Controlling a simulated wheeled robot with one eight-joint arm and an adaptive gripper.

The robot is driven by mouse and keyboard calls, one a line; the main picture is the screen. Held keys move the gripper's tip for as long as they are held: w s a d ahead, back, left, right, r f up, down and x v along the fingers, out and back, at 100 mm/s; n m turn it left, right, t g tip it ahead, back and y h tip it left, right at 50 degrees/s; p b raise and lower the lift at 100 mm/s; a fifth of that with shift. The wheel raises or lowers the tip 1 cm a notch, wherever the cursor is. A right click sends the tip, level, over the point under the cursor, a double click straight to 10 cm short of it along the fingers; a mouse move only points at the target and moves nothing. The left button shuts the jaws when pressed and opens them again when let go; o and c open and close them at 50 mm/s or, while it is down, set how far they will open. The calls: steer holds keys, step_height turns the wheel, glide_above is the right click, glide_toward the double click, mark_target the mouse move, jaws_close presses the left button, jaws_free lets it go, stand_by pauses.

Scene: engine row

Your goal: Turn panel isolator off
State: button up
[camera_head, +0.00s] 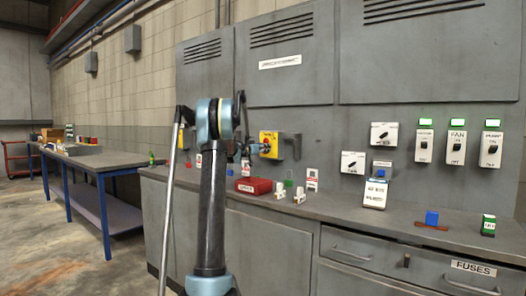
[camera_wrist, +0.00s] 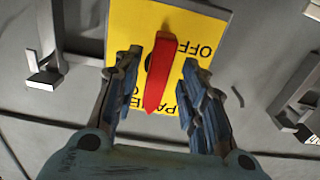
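The panel isolator is a yellow plate (camera_wrist: 125,28) with a red handle (camera_wrist: 162,72). In the wrist view the plate's lettering is upside down; "OFF" reads at the upper right and other text lower down is partly covered. The handle lies nearly upright in that picture, slightly tilted. My gripper (camera_wrist: 162,64) is open, one blue finger on each side of the handle, with gaps showing on both sides. In the head view the yellow isolator (camera_head: 269,138) is on the grey cabinet front, and my gripper at its left hides part of it.
A grey bracket-like handle (camera_head: 291,143) sticks out right of the isolator. Below, the counter holds a red box (camera_head: 254,186), small white blocks (camera_head: 299,195) and a white-and-blue device (camera_head: 375,193). Several labelled switches (camera_head: 456,147) are further right. A blue-legged workbench (camera_head: 100,160) stands left.

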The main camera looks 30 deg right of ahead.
steer(key=shift+w+d, duration=0.15)
steer(key=shift+d, duration=0.25)
jaws_close()
steer(key=shift+n, duration=0.4)
steer(key=shift+w+a+n, duration=0.1)
steer(key=shift+n, duration=4.15)
steer(key=shift+w+a+n, duration=0.1)
steer(key=shift+n, duration=4.15)
steer(key=shift+s, duration=0.1)
